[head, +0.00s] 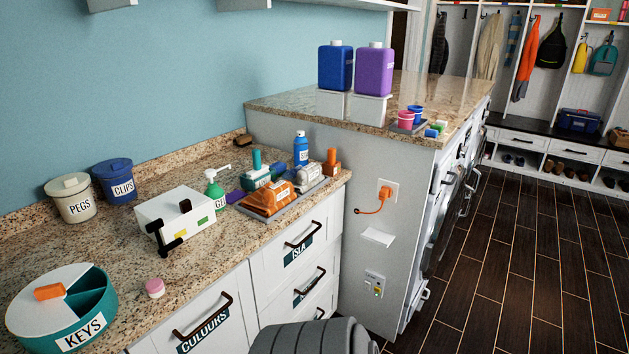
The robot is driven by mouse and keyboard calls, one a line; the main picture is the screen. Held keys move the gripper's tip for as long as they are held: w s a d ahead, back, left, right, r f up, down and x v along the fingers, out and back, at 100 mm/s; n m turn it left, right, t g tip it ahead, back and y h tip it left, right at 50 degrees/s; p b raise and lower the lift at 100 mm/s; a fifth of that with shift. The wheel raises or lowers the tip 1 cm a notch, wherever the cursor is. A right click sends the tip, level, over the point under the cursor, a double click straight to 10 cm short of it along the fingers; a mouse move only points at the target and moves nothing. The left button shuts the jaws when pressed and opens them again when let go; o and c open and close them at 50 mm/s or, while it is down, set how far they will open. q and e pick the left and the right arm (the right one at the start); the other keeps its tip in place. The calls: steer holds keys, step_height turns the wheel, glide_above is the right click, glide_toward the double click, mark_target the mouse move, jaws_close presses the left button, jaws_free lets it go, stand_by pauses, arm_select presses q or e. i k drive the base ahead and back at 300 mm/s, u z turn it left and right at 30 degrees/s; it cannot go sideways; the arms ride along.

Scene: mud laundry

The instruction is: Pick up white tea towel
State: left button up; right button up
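I cannot clearly pick out a white tea towel in the head view. A grey tray (289,204) on the counter holds folded-looking bundles. One is orange (266,198), one is pale and whitish (308,175), and one is teal (256,179). The pale bundle lies at the right of the tray, but I cannot tell whether it is cloth. A small flat white piece (378,237) is on the grey cabinet side below the orange plug. Neither of my grippers shows.
A white box with a black handle (175,222), a green pump bottle (214,190) and a round KEYS container (60,312) stand on the counter (110,250). PEGS (72,200) and CLIPS (116,183) tubs stand behind. Blue (335,68) and purple (374,72) jugs stand on the higher worktop. Floor at right is clear.

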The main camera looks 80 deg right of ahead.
mark_target(304, 178)
steer(key=z, duration=2.7)
steer(key=k, duration=0.45)
steer(key=z, duration=0.65)
steer(key=i, duration=0.45)
steer(key=z, duration=0.6)
steer(key=i, duration=1.05)
steer(key=u, duration=0.45)
steer(key=i, duration=1)
steer(key=u, duration=0.65)
